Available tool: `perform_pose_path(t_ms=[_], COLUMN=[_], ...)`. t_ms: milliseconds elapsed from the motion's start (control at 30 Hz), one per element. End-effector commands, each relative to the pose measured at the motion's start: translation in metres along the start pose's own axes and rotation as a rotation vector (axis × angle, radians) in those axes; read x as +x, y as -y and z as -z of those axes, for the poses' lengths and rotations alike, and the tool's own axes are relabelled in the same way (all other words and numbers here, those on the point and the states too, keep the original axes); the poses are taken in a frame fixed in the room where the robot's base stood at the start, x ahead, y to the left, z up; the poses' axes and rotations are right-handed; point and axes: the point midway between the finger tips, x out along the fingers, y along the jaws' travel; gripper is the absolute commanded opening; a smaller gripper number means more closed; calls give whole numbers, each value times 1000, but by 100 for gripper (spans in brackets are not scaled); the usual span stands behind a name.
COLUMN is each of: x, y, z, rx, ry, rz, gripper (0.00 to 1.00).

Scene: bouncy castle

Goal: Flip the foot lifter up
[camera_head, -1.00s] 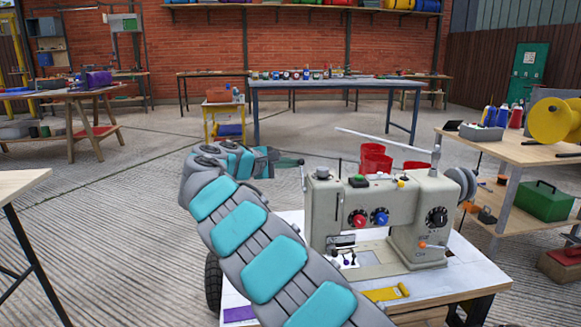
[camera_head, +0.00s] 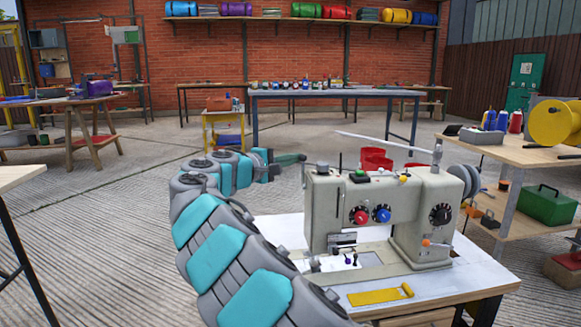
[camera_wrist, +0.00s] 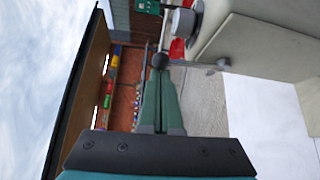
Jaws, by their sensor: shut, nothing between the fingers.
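The grey-beige sewing machine (camera_head: 385,205) stands on a white-topped table in the head view, with red and blue dials on its front. My gripper (camera_head: 303,158) is at the upper left of the machine's head. In the wrist view my gripper (camera_wrist: 160,80) has its green fingers together, with nothing seen between them. A dark ball knob (camera_wrist: 160,60) on a thin grey rod lies just past the fingertips and looks like the foot lifter's end. Whether the fingertips touch it, I cannot tell. The rod's other end is by the machine body (camera_wrist: 260,40).
A yellow plate (camera_head: 378,296) lies on the near side of the machine's table (camera_head: 460,285). A long pale rod (camera_head: 385,140) slants above the machine. Red containers (camera_head: 375,158) show behind it. A workbench with a green box (camera_head: 545,204) stands at the right.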

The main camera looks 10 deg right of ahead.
Motion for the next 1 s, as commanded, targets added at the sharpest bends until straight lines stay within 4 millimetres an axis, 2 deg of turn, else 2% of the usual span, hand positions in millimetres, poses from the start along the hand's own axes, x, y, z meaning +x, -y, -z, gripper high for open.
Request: perform_pose_path(t_ms=[433, 1000], x=[-14, -18], y=[1, 4], z=[-21, -24], rx=[-2, -1], ry=[4, 0], rz=[0, 1], gripper=[0, 0])
